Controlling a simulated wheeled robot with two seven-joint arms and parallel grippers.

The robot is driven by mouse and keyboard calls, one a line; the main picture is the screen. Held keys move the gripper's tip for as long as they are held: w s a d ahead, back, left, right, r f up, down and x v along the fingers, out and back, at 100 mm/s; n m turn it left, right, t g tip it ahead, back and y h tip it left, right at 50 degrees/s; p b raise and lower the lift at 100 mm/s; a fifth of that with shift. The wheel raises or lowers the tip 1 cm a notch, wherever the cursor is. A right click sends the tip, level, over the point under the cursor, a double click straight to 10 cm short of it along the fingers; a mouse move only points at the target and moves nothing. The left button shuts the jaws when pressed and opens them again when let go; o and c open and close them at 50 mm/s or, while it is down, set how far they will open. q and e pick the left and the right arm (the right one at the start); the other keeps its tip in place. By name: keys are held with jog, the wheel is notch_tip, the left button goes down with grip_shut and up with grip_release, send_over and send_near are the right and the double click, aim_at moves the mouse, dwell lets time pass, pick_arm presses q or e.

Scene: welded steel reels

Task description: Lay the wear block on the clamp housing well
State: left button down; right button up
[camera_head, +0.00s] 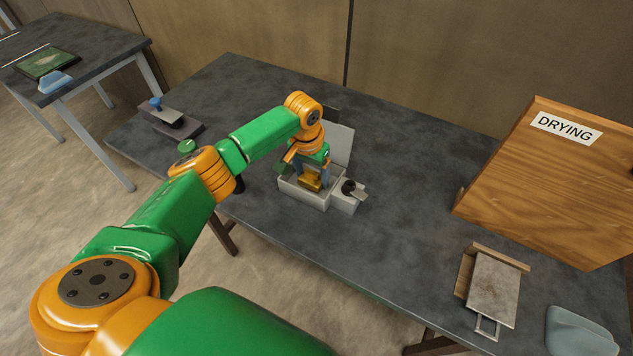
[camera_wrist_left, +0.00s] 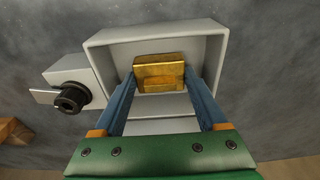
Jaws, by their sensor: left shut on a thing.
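The wear block (camera_head: 312,184) is a small brass-coloured block, also clear in the left wrist view (camera_wrist_left: 159,72). My left gripper (camera_head: 312,176) points down and is shut on it, with blue fingers on either side of the block in the left wrist view (camera_wrist_left: 160,82). The clamp housing (camera_head: 303,197) is an open light-grey box, its rim also in the left wrist view (camera_wrist_left: 150,35). The block is within the outline of the housing's well. I cannot tell whether it touches the well floor. My right gripper is out of view.
A side block with a black knob (camera_head: 349,186) joins the housing, and a grey plate (camera_head: 341,144) stands behind it. A wooden DRYING board (camera_head: 555,190) and a metal plate on wood (camera_head: 494,287) are at right. Dark blocks (camera_head: 172,124) lie back left. The table between is clear.

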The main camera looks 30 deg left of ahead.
pick_arm(q)
jog(key=shift+f, duration=0.2)
dwell(0.4)
grip_release()
jog(key=shift+s, duration=0.1)
notch_tip(320, 180, up, 6)
jog(key=p, duration=0.7)
jog(key=shift+r, duration=0.1)
dwell(0.4)
dwell(0.3)
